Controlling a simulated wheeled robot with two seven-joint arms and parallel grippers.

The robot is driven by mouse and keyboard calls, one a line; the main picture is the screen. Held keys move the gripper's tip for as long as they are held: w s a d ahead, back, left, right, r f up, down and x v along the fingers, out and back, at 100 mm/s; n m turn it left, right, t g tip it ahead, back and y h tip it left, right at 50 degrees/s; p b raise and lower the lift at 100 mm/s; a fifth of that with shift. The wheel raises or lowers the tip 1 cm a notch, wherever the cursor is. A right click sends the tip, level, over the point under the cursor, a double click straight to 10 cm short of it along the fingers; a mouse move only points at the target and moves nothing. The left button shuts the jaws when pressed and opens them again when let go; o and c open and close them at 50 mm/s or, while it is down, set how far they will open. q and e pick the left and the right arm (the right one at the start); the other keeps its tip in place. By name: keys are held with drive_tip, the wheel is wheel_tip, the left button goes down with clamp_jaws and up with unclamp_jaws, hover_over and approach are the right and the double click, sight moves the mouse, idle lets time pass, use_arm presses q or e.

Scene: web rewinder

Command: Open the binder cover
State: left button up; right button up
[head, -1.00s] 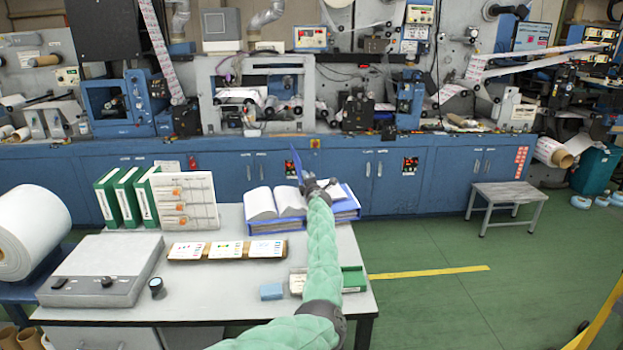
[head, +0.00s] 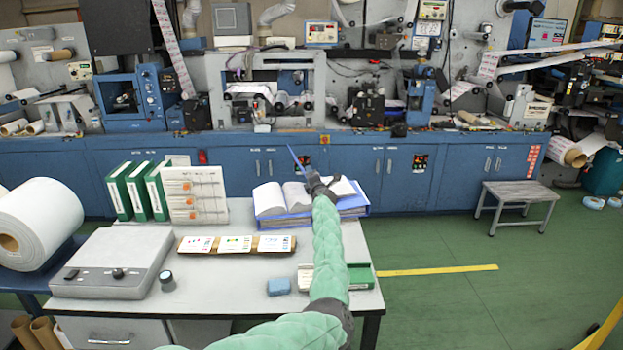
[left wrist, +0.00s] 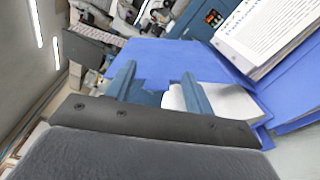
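The blue binder (head: 352,209) lies at the far right of the table, with white pages (head: 269,198) showing on top. Its blue cover (head: 296,158) stands up as a thin panel, leaning left at the top. My left gripper (head: 319,184) is at the binder, just right of the cover, and partly hides the pages. In the left wrist view, the gripper's two fingers (left wrist: 158,80) are apart, with the blue cover (left wrist: 180,58) across and beyond their tips. I cannot tell whether they touch it. My right gripper is out of view.
Green binders (head: 137,191) and an upright card board (head: 194,195) stand at the table's back left. A card strip (head: 236,252), a grey device (head: 112,262), a blue block (head: 279,287) and a green tray (head: 361,276) are on the table. Blue machine cabinets (head: 400,180) stand behind.

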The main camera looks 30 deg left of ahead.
use_arm(q)
drive_tip(key=shift+d, duration=0.1)
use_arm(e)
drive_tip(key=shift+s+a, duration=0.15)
use_arm(q)
drive_tip(key=p+v, duration=0.1)
drive_tip(key=v, duration=0.6)
drive_tip(key=shift+s+d+p, duration=0.15)
drive_tip(key=shift+s+p, duration=0.15)
drive_tip(key=shift+p, duration=0.05)
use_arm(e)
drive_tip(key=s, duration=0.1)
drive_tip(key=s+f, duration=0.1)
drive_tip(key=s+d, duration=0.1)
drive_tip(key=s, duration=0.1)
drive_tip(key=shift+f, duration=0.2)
